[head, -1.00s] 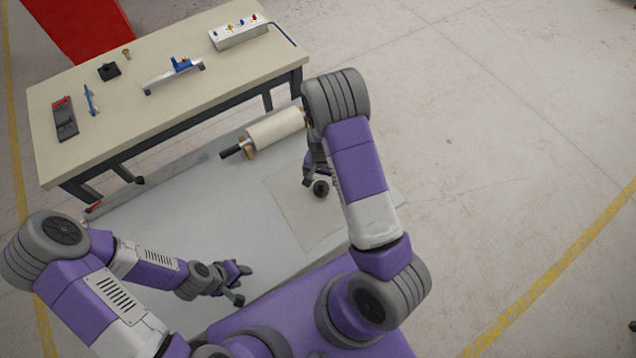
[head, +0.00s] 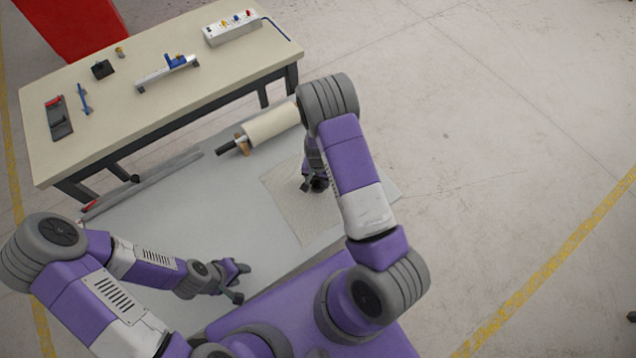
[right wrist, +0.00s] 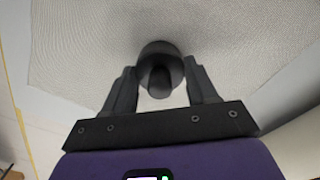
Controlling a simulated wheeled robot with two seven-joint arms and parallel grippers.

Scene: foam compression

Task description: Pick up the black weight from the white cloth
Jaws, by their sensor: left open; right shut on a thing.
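The black weight (right wrist: 160,62) is round, with a knob on top, and shows between the fingers of my right gripper (right wrist: 160,88) in the right wrist view. My right gripper (head: 314,185) is shut on it. The white cloth (head: 293,209) lies flat on the grey table and fills much of the right wrist view (right wrist: 90,40) behind the weight. I cannot tell whether the weight still touches the cloth. In the head view the weight is mostly hidden by the gripper. My left gripper (head: 240,282) is open and empty over the table's near part, well left of the cloth.
A cream roller with a black handle (head: 268,126) lies behind the cloth. A long grey bar (head: 145,183) lies along the table's back edge. A beige workbench (head: 210,85) with tools and a switch box (head: 232,27) stands beyond. The grey table's middle (head: 200,210) is clear.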

